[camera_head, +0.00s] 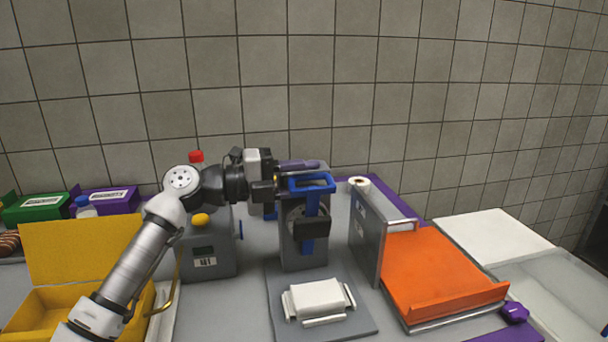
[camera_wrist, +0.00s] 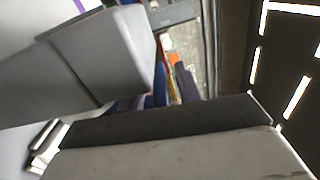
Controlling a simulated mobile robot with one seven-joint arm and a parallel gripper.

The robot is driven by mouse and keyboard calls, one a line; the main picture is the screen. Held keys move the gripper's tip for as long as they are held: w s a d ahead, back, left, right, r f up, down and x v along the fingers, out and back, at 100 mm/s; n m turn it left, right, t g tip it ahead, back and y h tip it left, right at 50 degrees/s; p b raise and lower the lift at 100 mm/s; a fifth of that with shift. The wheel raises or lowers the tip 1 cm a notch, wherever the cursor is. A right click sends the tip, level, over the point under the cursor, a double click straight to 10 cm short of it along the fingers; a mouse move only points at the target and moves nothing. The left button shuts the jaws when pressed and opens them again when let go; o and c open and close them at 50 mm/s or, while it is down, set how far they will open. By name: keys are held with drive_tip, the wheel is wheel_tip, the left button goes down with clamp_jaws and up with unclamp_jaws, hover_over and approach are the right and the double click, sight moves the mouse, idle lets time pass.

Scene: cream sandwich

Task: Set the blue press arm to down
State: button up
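The blue press arm (camera_head: 325,184) sits at the top of the grey press column (camera_head: 303,258) in the head view, as a raised, roughly level blue frame. A blue bar runs down the column's front behind a black block (camera_head: 312,229). My gripper (camera_head: 290,172) is at the upper left of the press, right beside the blue frame; I cannot tell whether it touches. Its fingertips are small and partly hidden, so their opening is unclear. The wrist view shows a blue strip (camera_wrist: 160,72) close to the grey column (camera_wrist: 80,60).
A white block (camera_head: 318,297) lies between rails on the press base. A grey upright plate (camera_head: 369,235) and orange tray (camera_head: 440,270) stand right. A grey box with a yellow knob (camera_head: 201,220) and an open yellow box (camera_head: 80,250) are left. The tiled wall is behind.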

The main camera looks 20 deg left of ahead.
clamp_jaws()
idle(0.3)
idle(0.3)
